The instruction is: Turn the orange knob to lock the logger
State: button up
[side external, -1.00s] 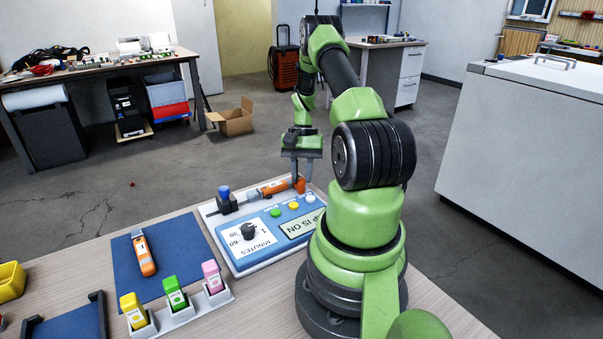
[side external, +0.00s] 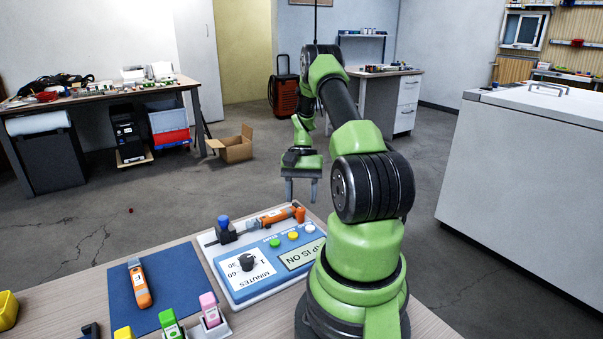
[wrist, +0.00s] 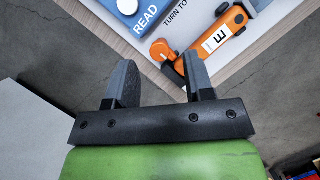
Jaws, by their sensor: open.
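The orange knob (side external: 299,214) stands at the far right end of the device's back edge. In the wrist view my gripper (wrist: 160,65) also shows a wide gap.
The blue panel (side external: 232,282) carries a black dial (side external: 247,262), several buttons and a display. A blue-topped black post (side external: 224,228) stands at the logger's left end. A blue mat (side external: 125,300) holds another orange logger (side external: 139,285). Colored blocks stand in a rack in front.

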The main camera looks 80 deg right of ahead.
notch_tip(320, 180, up, 10)
jog(key=d, duration=0.1)
jog(key=shift+f, duration=0.15)
dwell(0.4)
jog(key=w+a+r+n+t+h, duration=0.1)
jog(key=w+a+r+n+h, duration=0.2)
jog(key=a+r, duration=0.5)
jog(key=w+a+r+n+t+h, duration=0.1)
jog(key=w+a+r+n+t, duration=0.15)
jog(key=w+a+r, duration=0.45)
jog(key=s+a+n+t, duration=0.2)
jog(key=s+a+n, duration=0.1)
jog(key=a, duration=0.5)
jog(key=s+a+n+t+y, duration=0.1)
jog(key=s+a+n, duration=0.3)
jog(key=a, duration=0.5)
jog(key=s+t, duration=0.1)
jog(key=s, duration=0.1)
jog(key=shift+s+r, duration=0.25)
jog(key=shift+s, duration=0.05)
